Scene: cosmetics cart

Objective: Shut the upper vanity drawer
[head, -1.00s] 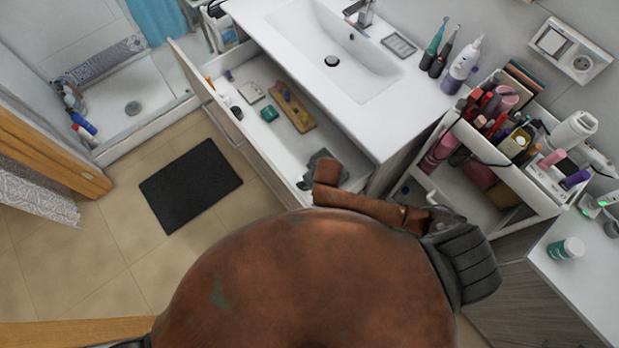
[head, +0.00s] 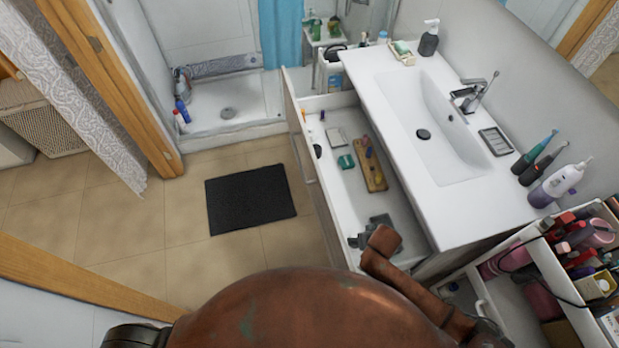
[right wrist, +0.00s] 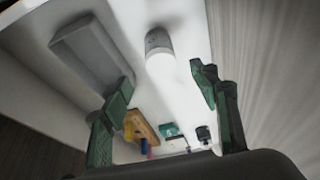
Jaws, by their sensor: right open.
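The upper vanity drawer (head: 338,210) is pulled out below the white sink top in the head view. Its pale front (head: 308,150) stands well away from the cabinet. Inside lie a wooden tray (head: 376,180), a green box (head: 346,161) and small items. My right gripper (head: 374,234) is at the drawer's near end, partly hidden by my arm. In the right wrist view its green fingers (right wrist: 165,103) are spread, with nothing held between them. The wooden tray (right wrist: 142,126) and green box (right wrist: 170,130) show beyond them. Contact with the drawer cannot be told. My left gripper is out of view.
The sink counter (head: 452,205) overhangs the drawer's right side. A crowded cosmetics organizer (head: 560,300) stands at lower right. A black mat (head: 250,198) lies on open tiled floor to the left. A wooden door frame (head: 110,90) stands further left.

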